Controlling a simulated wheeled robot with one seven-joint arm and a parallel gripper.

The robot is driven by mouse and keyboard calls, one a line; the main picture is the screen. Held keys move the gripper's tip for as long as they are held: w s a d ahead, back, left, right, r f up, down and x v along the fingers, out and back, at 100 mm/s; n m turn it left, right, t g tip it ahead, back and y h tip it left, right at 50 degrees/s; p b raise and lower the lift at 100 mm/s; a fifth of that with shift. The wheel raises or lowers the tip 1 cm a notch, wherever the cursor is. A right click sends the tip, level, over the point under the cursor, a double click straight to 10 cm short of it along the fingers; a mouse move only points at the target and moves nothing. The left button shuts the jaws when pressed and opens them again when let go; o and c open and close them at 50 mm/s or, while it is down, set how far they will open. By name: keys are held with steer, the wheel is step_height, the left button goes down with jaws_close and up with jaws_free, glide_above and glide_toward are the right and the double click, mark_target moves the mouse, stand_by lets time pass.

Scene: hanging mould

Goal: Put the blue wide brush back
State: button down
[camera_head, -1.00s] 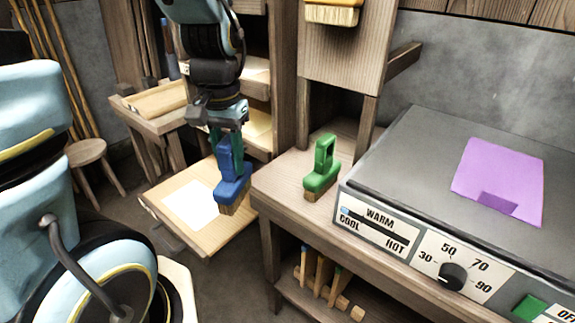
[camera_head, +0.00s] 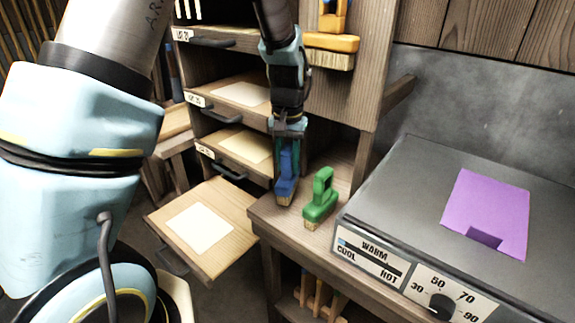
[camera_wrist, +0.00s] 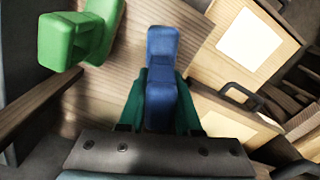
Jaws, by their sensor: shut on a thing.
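The blue wide brush (camera_head: 286,181) is upright in my gripper (camera_head: 287,152), bristles downward, at the left edge of the wooden bench (camera_head: 268,212). My gripper is shut on its handle. In the wrist view the blue brush (camera_wrist: 162,75) sits between the green fingers of my gripper (camera_wrist: 161,105). I cannot tell whether its bristles touch the bench top. A green brush (camera_head: 320,196) stands on the bench just right of the blue one, with a small gap. It also shows in the wrist view (camera_wrist: 75,38) at the upper left.
A grey hot plate (camera_head: 410,190) with a purple sheet (camera_head: 487,213) fills the right. A drawer rack (camera_head: 215,110) stands behind, its lowest board (camera_head: 165,220) pulled out with paper on it.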

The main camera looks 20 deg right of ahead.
steer(key=shift+f, duration=1.05)
steer(key=shift+f, duration=0.1)
steer(key=shift+f, duration=0.15)
steer(key=c, duration=0.6)
jaws_free()
